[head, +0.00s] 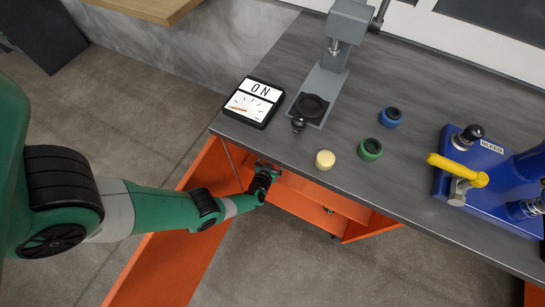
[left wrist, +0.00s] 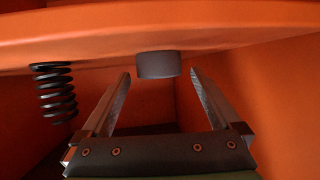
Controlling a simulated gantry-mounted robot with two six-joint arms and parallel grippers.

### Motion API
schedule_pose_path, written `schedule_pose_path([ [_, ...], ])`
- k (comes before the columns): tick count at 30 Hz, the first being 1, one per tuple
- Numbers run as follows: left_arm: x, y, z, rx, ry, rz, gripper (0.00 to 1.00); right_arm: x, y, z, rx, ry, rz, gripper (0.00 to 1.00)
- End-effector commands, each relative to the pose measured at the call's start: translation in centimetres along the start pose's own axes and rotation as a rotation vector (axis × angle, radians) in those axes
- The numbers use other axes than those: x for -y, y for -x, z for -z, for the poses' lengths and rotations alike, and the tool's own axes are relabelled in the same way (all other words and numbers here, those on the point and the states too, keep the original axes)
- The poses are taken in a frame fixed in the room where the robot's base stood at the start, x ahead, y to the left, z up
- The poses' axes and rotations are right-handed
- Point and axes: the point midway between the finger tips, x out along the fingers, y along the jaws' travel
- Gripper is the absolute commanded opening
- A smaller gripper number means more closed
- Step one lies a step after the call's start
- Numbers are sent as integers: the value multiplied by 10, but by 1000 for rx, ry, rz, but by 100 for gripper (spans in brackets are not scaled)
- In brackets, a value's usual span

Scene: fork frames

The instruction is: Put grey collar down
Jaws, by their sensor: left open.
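The grey collar (left wrist: 158,65) is a short dark grey cylinder in the left wrist view. It rests against an orange surface (left wrist: 230,28) that fills the top of that view. My left gripper (left wrist: 160,74) is open, with its fingertips on either side of the collar and a visible gap at each side. In the head view my left gripper (head: 266,168) reaches into the orange cabinet (head: 318,204) under the bench's front edge. The collar cannot be made out in the head view. My right gripper is not in view.
A black spring (left wrist: 54,92) is left of the collar. On the grey bench (head: 300,148) are a gauge (head: 253,102), a grey press (head: 326,82), a cream cylinder (head: 325,160), a green ring (head: 370,149), a blue ring (head: 390,117) and a blue device with a yellow handle (head: 457,170).

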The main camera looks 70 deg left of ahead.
Motion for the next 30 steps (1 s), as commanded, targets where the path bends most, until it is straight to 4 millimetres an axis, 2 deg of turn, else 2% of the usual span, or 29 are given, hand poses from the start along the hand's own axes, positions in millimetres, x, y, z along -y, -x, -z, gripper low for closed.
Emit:
schedule_pose_path([
  [5,-1,25,8,3,-4,-3,97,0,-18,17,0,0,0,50],
  [12,-2,86,9,3,-5,-8,97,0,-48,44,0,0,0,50],
  [16,-2,108,6,1,-4,-7,97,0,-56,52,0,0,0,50],
  [21,0,121,4,0,-1,-2,97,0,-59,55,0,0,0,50],
  [30,0,121,2,0,0,0,97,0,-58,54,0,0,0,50],
])
